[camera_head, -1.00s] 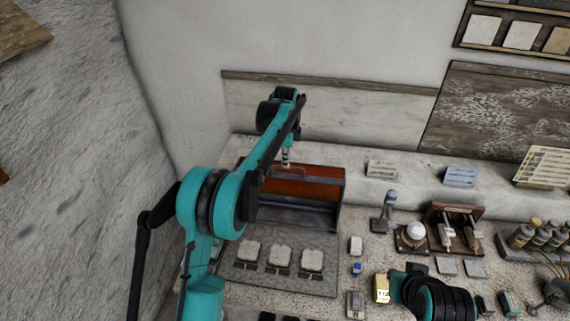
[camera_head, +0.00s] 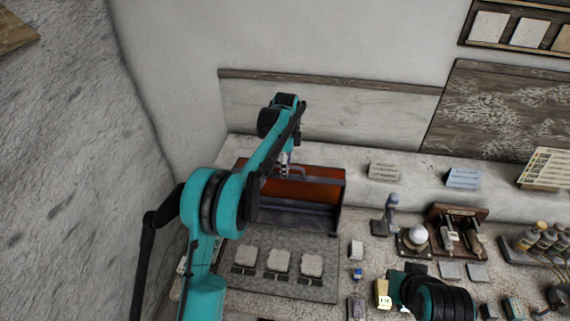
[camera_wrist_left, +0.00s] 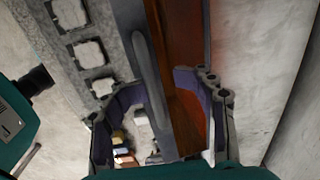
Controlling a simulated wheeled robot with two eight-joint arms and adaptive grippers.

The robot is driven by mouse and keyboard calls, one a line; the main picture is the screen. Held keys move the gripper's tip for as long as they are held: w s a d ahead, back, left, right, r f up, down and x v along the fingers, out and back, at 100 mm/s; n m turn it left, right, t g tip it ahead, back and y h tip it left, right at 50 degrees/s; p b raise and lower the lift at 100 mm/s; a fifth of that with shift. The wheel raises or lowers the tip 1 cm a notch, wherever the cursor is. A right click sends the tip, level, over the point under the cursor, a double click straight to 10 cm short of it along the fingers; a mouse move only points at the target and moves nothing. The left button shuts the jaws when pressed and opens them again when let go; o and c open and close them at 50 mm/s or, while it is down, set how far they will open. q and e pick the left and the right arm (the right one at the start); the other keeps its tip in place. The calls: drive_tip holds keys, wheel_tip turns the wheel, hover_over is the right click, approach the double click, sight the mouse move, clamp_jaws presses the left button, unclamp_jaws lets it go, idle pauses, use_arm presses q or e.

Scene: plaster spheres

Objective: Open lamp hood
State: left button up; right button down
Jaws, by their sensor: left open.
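The lamp hood (camera_head: 318,188) is an orange-brown panel with a grey edge, at the back of a dark box standing against the wall ledge. A grey bar handle (camera_head: 296,171) sits near its upper edge. In the left wrist view the handle (camera_wrist_left: 146,66) runs lengthwise beside the orange panel (camera_wrist_left: 183,50). My left gripper (camera_head: 284,168) is at the handle from above. In the wrist view its fingers (camera_wrist_left: 158,82) are spread, with the handle and panel edge between them. I cannot tell whether they touch. My right arm shows at lower right, its gripper not distinguishable.
A grey plate with several pale plaster pieces (camera_head: 280,261) lies in front of the box. To the right stand a grey stand (camera_head: 386,217), a white sphere on a base (camera_head: 417,234) and a wooden rack (camera_head: 457,231). The wall (camera_head: 330,108) rises close behind.

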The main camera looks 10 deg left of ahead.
use_arm(q)
drive_tip(key=shift+s+d+r, duration=0.1)
drive_tip(key=shift+s+r, duration=0.1)
drive_tip(key=shift+r, duration=0.2)
drive_tip(key=shift+w, duration=0.25)
use_arm(e)
drive_tip(key=shift+s+d+r, duration=0.15)
drive_tip(key=shift+s+r, duration=0.05)
use_arm(q)
drive_tip(key=shift+s, duration=0.1)
drive_tip(key=shift+r, duration=0.1)
wheel_tip(320, 180, up, 12)
drive_tip(key=shift+s, duration=0.3)
use_arm(e)
drive_tip(key=shift+w, duration=0.15)
